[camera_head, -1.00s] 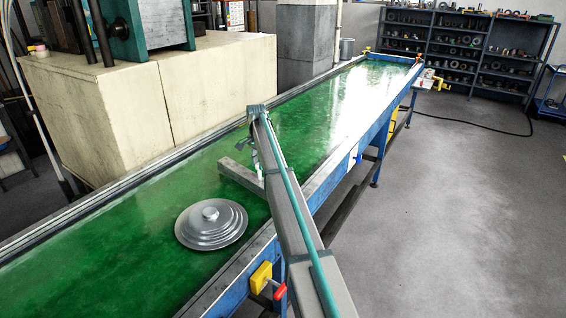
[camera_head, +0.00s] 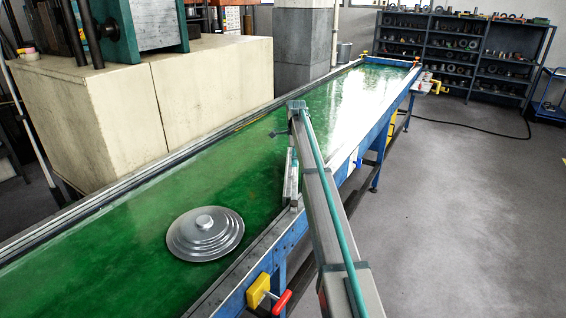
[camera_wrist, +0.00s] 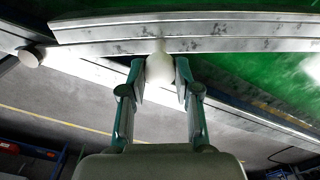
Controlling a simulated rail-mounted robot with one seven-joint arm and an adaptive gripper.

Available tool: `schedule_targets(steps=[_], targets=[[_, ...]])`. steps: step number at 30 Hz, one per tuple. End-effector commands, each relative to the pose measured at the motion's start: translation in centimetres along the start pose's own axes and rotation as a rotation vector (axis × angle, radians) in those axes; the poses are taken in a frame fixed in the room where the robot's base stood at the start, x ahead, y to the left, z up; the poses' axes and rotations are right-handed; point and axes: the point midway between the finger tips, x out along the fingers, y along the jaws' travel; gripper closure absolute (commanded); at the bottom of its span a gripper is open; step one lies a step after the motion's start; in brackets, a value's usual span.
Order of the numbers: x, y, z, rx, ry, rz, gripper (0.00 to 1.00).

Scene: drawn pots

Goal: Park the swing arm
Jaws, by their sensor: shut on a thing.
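The swing arm is a grey metal bar (camera_head: 290,178) at the near side of the green conveyor belt (camera_head: 140,215). In the head view it lies nearly in line with the near rail, partly hidden by my arm. In the wrist view the bar (camera_wrist: 230,38) runs across the top, over the belt's edge. My gripper (camera_wrist: 160,70) is shut on a pale rounded knob (camera_wrist: 160,69) at the bar, with one finger on each side. In the head view my arm hides most of the gripper.
A stepped round metal lid (camera_head: 205,233) lies on the belt, left of the swing arm. A yellow block with a red handle (camera_head: 281,303) sits on the near side rail. A beige machine base (camera_head: 150,110) stands behind the belt. Grey floor at right is open.

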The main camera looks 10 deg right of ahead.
Motion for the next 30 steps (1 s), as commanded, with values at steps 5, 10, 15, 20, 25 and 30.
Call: schedule_targets(steps=[5, 10, 15, 20, 25, 30], targets=[[0.0, 0.2, -3.5, 0.167, 0.0, -0.003, 1.0], [0.0, 0.8, -6.1, 0.302, -0.001, -0.003, 1.0], [0.0, 1.5, -8.0, 0.405, -0.001, -0.003, 1.0], [-0.1, 1.9, -9.1, 0.468, -0.001, -0.003, 1.0], [-0.1, 2.2, -9.7, 0.5, -0.001, -0.003, 1.0], [-0.1, 2.3, -9.9, 0.513, -0.001, -0.002, 1.0]])
